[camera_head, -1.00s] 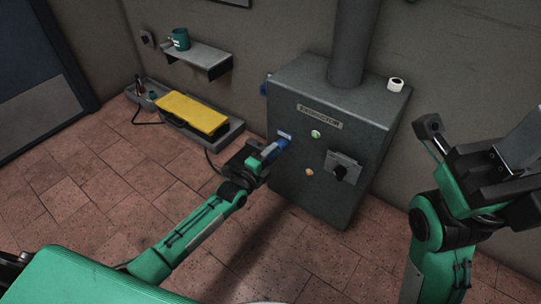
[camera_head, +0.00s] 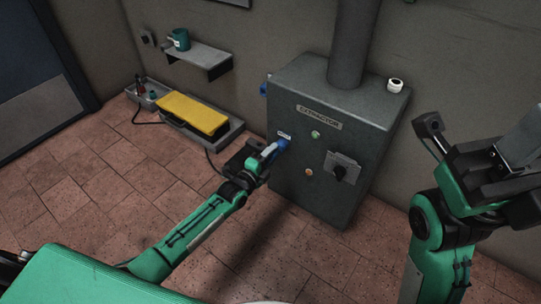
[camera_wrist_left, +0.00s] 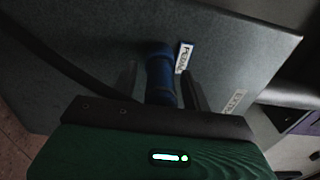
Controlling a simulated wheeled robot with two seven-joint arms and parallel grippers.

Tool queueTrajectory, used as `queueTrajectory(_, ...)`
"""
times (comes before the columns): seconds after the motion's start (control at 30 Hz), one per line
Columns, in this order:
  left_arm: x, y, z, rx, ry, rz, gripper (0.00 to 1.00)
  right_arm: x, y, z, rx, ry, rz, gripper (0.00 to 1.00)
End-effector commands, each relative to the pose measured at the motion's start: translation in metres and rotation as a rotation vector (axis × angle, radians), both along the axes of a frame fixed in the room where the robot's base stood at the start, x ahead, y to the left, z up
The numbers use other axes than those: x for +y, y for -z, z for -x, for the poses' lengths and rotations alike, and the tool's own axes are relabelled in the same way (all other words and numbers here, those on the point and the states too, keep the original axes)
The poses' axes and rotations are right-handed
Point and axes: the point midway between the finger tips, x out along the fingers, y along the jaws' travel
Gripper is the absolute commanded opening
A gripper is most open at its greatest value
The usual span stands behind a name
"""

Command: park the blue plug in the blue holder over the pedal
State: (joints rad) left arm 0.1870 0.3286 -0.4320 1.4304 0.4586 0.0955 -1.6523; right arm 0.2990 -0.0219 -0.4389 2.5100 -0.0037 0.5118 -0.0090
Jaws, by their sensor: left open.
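The blue plug (camera_head: 283,145) sits at the front of the grey cabinet, beside a small white label. In the left wrist view the blue plug (camera_wrist_left: 160,77) stands against the panel by a label that seems to read PEDAL. My left gripper (camera_head: 274,151) is open, its fingers on either side of the plug. A blue fitting (camera_head: 264,88) on the cabinet's left side may be the blue holder; its shape is too small to tell. The yellow pedal (camera_head: 193,113) lies in a grey tray on the floor. My right gripper (camera_head: 478,165) is at the right; its jaws are unclear.
The grey cabinet (camera_head: 318,193), marked EXTRACTOR, carries a green button (camera_head: 315,134), an orange one (camera_head: 308,172) and a black switch (camera_head: 341,171). A wall shelf (camera_head: 207,57) holds a teal mug (camera_head: 181,39). A dark cable (camera_head: 211,163) runs near the tray. The floor at left is clear.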

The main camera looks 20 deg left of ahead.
Motion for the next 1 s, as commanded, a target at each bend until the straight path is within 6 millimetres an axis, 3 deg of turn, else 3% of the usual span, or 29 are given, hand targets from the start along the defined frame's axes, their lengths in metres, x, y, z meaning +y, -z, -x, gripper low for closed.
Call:
queueTrajectory(0.4,-0.0002,-0.0003,0.0,-0.001,0.0,0.0,0.49,0.0,-0.0047,0.0,0.0,0.0,0.0,0.36)
queueTrajectory(0.43,-0.0002,-0.0002,0.0,0.0,0.0,0.0,0.47,0.0001,-0.0047,0.0001,0.0,0.0,0.0,0.36)
queueTrajectory(0.67,-0.0002,-0.0003,0.0,0.0,0.0,0.0,0.02,0.0001,-0.0047,0.0001,0.0,0.0,0.0,0.36)
queueTrajectory(1.0,0.0023,-0.0015,0.0065,0.0,0.0,-0.002,0.0,0.0002,-0.0119,0.0001,-0.002,-0.001,0.002,0.36)
